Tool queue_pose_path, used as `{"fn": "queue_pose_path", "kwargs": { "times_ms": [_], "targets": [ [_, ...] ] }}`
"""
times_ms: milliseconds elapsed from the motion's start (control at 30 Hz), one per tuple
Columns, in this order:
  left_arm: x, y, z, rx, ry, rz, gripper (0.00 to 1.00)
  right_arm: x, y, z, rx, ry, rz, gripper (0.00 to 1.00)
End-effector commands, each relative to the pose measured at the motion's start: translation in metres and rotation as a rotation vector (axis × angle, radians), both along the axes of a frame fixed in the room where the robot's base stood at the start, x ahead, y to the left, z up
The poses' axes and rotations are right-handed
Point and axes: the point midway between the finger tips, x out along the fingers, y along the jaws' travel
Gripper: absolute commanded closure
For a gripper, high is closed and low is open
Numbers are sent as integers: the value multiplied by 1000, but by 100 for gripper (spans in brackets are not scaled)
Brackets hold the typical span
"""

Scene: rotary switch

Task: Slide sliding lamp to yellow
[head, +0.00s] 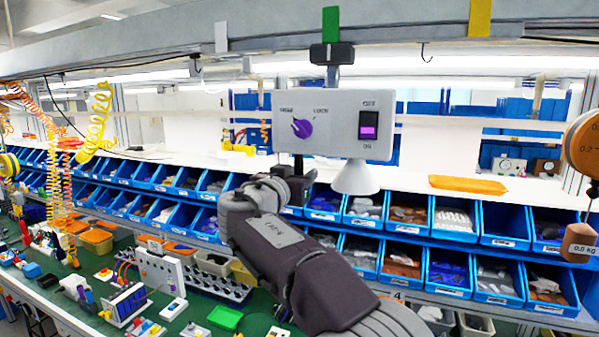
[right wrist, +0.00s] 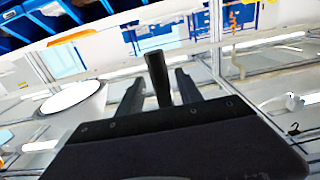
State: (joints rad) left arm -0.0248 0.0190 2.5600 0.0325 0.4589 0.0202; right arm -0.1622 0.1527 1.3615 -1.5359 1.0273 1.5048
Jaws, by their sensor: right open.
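The sliding lamp (head: 333,125) is a white box with a purple knob, a purple switch and a white cone shade below. It hangs from an overhead rail (head: 400,32) by a black slider (head: 331,54), under the green marker (head: 330,24). The yellow marker (head: 480,18) is further right on the rail. A black handle (head: 298,164) hangs under the box's left part. My right gripper (head: 295,182) is at this handle, open. In the right wrist view the handle (right wrist: 156,75) stands between its two fingers, with gaps visible. My left gripper is not in view.
A pale grey marker (head: 221,37) is on the rail to the left. Blue bins (head: 365,245) line the shelves behind. A round orange scale (head: 583,145) hangs at the far right. The space between lamp and scale looks free.

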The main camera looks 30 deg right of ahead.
Motion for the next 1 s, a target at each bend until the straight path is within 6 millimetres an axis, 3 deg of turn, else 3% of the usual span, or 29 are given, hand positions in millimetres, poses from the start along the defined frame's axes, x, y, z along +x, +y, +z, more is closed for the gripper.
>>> {"fn": "queue_pose_path", "kwargs": {
  "times_ms": [33, 167, 1000],
  "targets": [
    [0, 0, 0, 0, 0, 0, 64, 0, 0, 0, 0, 0, 0, 63],
    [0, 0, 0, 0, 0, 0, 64, 0, 0, 0, 0, 0, 0, 99],
    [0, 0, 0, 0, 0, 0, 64, 0, 0, 0, 1, 1, 0, 100]
  ]
}}
